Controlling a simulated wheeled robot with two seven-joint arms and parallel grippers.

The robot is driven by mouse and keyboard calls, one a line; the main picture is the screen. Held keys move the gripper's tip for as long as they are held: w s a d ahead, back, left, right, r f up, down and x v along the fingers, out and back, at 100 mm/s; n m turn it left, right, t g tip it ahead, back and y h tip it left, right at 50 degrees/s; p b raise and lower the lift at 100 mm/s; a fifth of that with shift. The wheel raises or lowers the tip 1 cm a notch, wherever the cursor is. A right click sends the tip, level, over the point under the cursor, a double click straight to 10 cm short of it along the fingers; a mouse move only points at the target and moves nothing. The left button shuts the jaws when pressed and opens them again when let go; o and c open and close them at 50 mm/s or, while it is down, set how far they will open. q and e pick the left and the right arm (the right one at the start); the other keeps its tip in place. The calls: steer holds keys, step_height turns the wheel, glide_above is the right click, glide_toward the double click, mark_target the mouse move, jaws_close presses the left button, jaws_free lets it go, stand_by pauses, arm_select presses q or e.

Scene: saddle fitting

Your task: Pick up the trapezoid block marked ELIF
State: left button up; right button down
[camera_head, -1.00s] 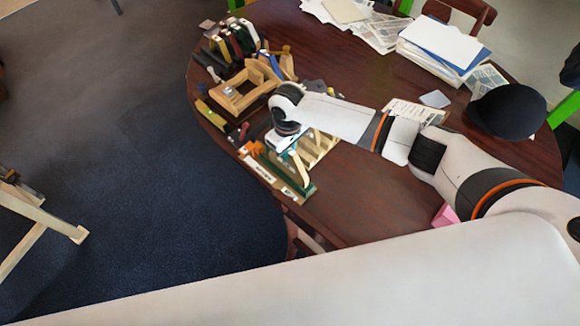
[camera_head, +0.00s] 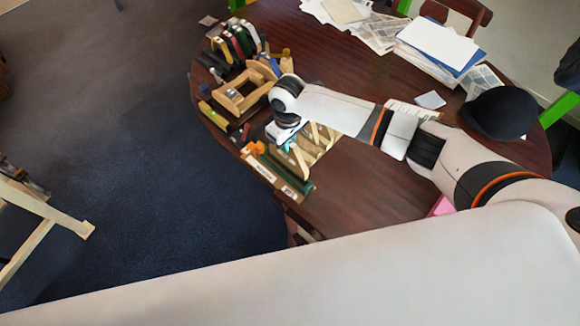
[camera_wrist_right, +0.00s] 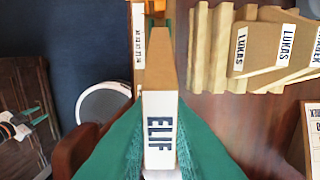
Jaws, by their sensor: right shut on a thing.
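The trapezoid block marked ELIF (camera_wrist_right: 160,95) is pale wood with a white label, seen up close in the right wrist view. My right gripper (camera_wrist_right: 162,135) has its green fingers pressed on both sides of it. In the head view my right gripper (camera_head: 284,137) is over the table's near left edge, with a pale wooden piece (camera_head: 299,161) below it. Whether the block still touches anything below cannot be told.
Blocks marked LUKAS (camera_wrist_right: 283,45) lie close by on the right in the wrist view. A green bar with a labelled wooden strip (camera_head: 266,173) lies along the table edge. Wooden tools (camera_head: 240,95) stand beyond the gripper.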

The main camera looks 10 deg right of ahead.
steer(key=shift+r+p, duration=1.25)
steer(key=shift+r, duration=0.35)
